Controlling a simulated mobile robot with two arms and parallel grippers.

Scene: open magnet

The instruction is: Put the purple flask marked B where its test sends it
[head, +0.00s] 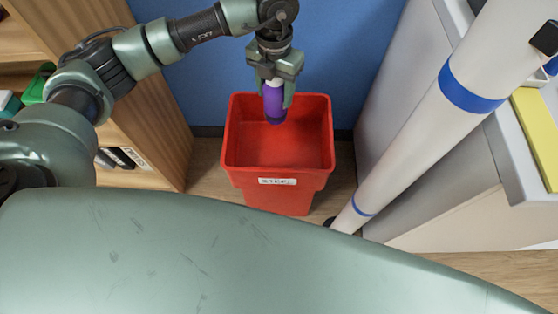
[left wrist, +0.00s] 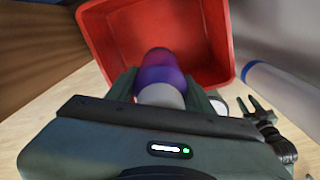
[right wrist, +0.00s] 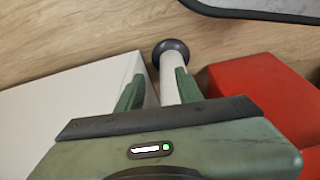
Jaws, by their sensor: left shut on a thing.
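The purple flask (head: 274,100) hangs upright in my left gripper (head: 275,92), over the open mouth of the red bin (head: 277,197). The gripper is shut on its pale grey end, with the purple part below. No letter B shows on the visible side. In the left wrist view the flask (left wrist: 162,77) is between the fingers, with the bin's wall (left wrist: 218,40) beyond. The bin has a small white label that I cannot read surely. My right gripper (right wrist: 158,88) is open low beside the red bin; a white shaft with a dark foot shows between its fingers.
A white pole with blue bands (head: 400,150) slants down right of the bin. A pale cabinet (head: 455,205) stands at the right, with a yellow item (head: 540,135) on top. A wooden shelf (head: 150,120) is at the left and a blue wall (head: 320,45) behind.

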